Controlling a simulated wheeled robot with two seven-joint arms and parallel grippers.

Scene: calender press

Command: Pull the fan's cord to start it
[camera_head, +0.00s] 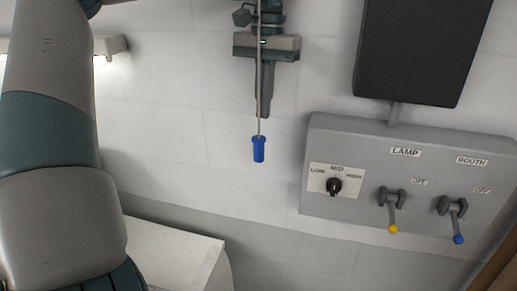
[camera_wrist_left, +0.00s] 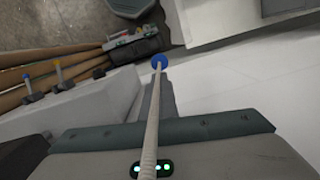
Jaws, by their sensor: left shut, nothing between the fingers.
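The fan's cord (camera_head: 260,100) hangs straight down in the head view and ends in a blue handle (camera_head: 258,149). My left gripper (camera_head: 262,112) points down just behind the cord, its fingertips a little above the handle. It is shut and holds nothing; the cord passes in front of it. In the left wrist view the cord (camera_wrist_left: 154,110) runs over the gripper body, past the shut fingers (camera_wrist_left: 168,98), to the blue handle (camera_wrist_left: 159,61). Whether the cord touches the gripper I cannot tell. The fan itself is not in view. My right gripper is not in view.
A grey control panel (camera_head: 325,140) on the right has a dial (camera_head: 334,186), a yellow-tipped lamp lever (camera_head: 392,210) and a blue-tipped booth lever (camera_head: 453,216). A dark box (camera_head: 420,50) is above it. A white surface (camera_head: 175,255) is at lower left. Space around the handle is clear.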

